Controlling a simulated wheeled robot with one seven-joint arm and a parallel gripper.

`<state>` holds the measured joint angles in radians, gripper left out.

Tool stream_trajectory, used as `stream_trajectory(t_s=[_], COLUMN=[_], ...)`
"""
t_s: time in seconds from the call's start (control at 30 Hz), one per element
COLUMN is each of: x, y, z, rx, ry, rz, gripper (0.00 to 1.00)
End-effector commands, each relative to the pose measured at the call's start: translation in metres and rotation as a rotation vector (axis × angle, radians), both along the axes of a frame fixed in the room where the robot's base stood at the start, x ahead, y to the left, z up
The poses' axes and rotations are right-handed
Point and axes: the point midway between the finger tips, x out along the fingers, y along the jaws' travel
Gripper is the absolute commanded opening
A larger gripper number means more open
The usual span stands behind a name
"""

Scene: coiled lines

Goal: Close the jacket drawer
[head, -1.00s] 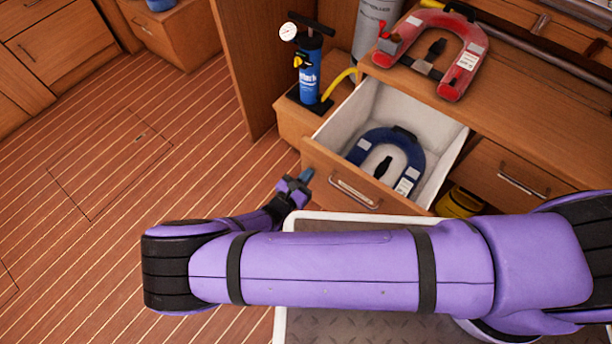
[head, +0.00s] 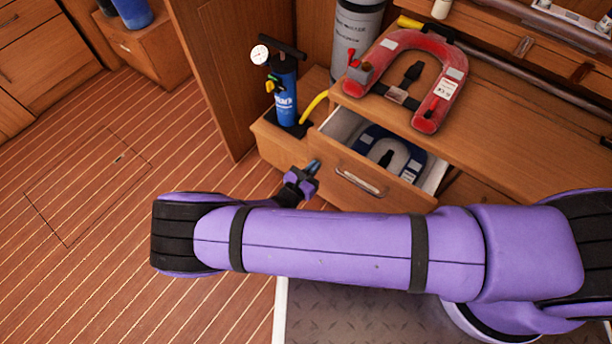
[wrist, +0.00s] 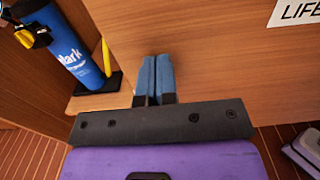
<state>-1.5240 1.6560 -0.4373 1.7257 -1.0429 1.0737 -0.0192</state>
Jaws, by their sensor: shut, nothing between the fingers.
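The jacket drawer (head: 352,180) is a wooden drawer with a white inside and a metal handle (head: 360,183). It stands partly open below the counter. A blue life jacket (head: 378,146) lies inside it, partly hidden by the drawer front and the counter. My gripper (head: 313,167) is at the left end of the drawer front, left of the handle. In the wrist view, my gripper's blue fingertips (wrist: 155,76) are together and empty, pointing at the wooden front (wrist: 215,60). They look close to or against the wood; I cannot tell whether they touch.
A red life jacket (head: 425,75) lies on the counter (head: 500,130) above the drawer. A blue pump (head: 284,90) with a gauge and yellow hose stands on a ledge left of the drawer. A grey cylinder (head: 357,45) stands behind. The floor at left is clear.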

Motion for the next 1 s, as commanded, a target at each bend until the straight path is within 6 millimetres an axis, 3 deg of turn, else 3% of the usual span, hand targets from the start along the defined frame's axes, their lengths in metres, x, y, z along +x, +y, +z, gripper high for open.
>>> stream_trajectory(t_s=[0.2, 0.5, 1.0], x=[0.046, 0.091, 0.111], y=[-0.032, -0.061, -0.074], z=[0.0, 0.0, 0.001], rx=[-0.002, -0.002, -0.001], ry=[0.0, 0.001, -0.002], rz=[-0.004, -0.002, -0.001], gripper=[0.0, 0.0, 0.0])
